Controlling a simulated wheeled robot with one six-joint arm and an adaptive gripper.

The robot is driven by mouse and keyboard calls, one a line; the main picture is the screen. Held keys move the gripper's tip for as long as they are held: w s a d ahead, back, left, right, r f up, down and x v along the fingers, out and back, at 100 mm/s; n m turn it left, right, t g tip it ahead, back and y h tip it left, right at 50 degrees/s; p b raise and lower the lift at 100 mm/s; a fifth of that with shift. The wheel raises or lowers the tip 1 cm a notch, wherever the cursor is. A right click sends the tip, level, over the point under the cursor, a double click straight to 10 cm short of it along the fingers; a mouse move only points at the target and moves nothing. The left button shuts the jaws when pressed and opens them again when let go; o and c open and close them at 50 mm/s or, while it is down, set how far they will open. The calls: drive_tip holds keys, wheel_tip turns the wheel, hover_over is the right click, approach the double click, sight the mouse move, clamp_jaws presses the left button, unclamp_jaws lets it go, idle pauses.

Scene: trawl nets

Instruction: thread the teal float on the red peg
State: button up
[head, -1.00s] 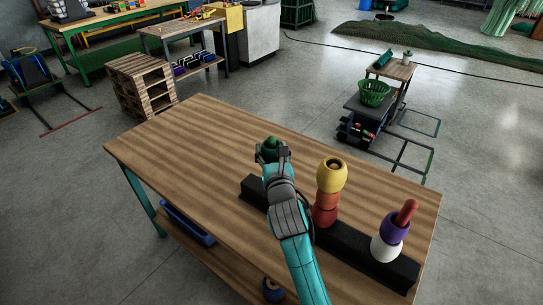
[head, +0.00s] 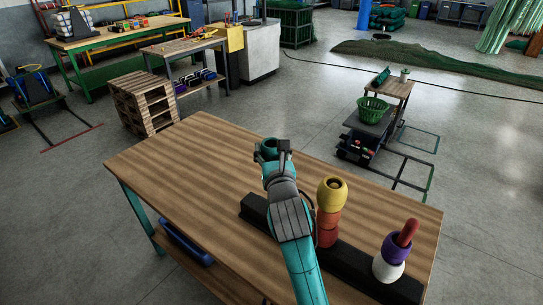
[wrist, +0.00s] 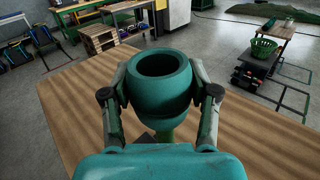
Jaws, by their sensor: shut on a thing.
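The teal float (wrist: 160,100) is held between the two fingers of my gripper (wrist: 160,82), its round hole facing up and empty. In the head view the float (head: 266,151) is above the left end of the black rack (head: 352,260). A green peg (wrist: 164,133) shows just below the float in the wrist view; whether its tip is clear of the float is hidden. The red peg (head: 407,231) stands at the rack's right end, its top bare above a purple float (head: 395,248) and a white float (head: 387,269).
A middle stack on the rack has a yellow float (head: 332,193) over reddish floats (head: 327,226), between my gripper and the red peg. The wooden table (head: 190,170) is clear at left and back. A green basket (head: 372,108) stands beyond it.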

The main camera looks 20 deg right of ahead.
drive_tip(key=shift+r, duration=2)
